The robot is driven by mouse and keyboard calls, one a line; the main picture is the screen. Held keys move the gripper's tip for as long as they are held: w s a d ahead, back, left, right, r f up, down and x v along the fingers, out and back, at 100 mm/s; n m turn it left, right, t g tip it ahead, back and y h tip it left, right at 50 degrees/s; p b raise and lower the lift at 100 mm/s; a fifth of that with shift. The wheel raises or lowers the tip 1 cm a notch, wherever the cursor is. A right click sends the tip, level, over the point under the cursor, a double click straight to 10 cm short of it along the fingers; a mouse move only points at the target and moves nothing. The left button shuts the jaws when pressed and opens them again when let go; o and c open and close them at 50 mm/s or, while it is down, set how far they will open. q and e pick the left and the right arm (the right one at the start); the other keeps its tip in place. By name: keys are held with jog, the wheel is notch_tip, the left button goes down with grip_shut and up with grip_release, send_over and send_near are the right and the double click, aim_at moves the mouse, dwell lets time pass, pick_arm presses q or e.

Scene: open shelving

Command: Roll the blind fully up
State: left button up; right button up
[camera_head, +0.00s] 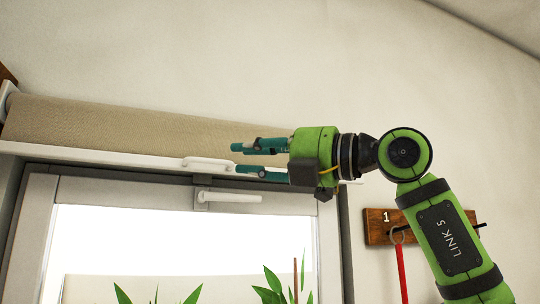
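The beige blind (120,125) hangs as a thick roll or short band across the top of the window. A white rail (90,154) runs along its lower edge, with a small white pull handle (208,163) on it. My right gripper (236,159) has teal fingers spread apart, one above the other, pointing left. Its fingertips are close to the right end of the pull handle; I cannot tell whether they touch it. Nothing shows between the fingers. The gripper hides the right end of the blind. My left gripper is out of view.
Below the blind is a grey-framed window (120,190) with its own white lever handle (230,197). Green plants (270,290) stand at the bottom. A wooden hook board (378,226) with a red hanging item (401,272) is on the wall beside my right arm. The upper wall is clear.

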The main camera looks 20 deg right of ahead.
jog(key=shift+v, duration=1.65)
